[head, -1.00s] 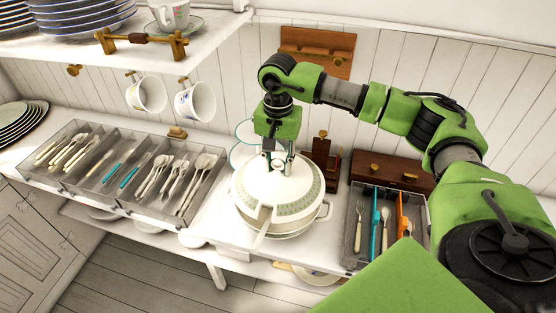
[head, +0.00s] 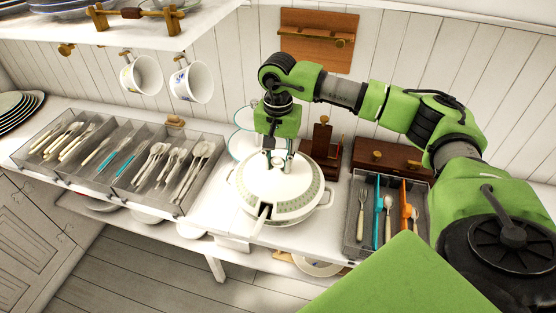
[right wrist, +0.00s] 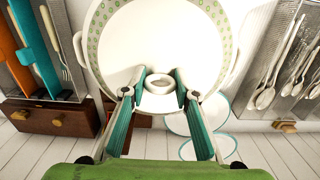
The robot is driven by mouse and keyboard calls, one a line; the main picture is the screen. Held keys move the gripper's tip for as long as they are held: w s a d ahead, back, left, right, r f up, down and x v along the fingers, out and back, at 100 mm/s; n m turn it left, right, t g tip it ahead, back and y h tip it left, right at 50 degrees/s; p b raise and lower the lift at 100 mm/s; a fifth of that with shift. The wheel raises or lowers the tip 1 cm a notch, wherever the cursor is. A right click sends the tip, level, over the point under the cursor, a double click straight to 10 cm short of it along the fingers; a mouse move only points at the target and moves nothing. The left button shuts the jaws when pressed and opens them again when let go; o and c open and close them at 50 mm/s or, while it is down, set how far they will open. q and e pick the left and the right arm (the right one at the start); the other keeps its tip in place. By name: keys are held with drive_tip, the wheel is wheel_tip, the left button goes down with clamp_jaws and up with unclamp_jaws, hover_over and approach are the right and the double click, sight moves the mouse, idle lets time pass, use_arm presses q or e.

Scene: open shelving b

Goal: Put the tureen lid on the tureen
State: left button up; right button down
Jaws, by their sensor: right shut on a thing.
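The tureen lid (head: 272,187) is white with a green patterned border and a notch in its edge. It sits level over the white tureen (head: 292,220), whose side handles show; in the head view I see no clear gap between them. A ladle handle (head: 260,224) comes out through the notch towards the front. My right gripper (head: 277,160) points down and is shut on the lid's ring-shaped knob. In the right wrist view its fingertips (right wrist: 160,92) are on either side of that knob, and the lid (right wrist: 150,45) fills the top middle. My left gripper is not in view.
A clear cutlery tray (head: 120,165) stands to the left and a smaller one (head: 352,225) close on the right. A brown wooden box (head: 392,158) and blue-rimmed plates (head: 240,145) are behind. Cups (head: 190,84) hang under the upper shelf.

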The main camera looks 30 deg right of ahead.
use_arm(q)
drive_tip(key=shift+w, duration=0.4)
use_arm(e)
drive_tip(key=c, duration=1.5)
unclamp_jaws()
drive_tip(key=shift+r, duration=0.15)
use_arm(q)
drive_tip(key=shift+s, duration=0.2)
use_arm(e)
wheel_tip(320, 180, up, 12)
drive_tip(key=shift+f, duration=0.1)
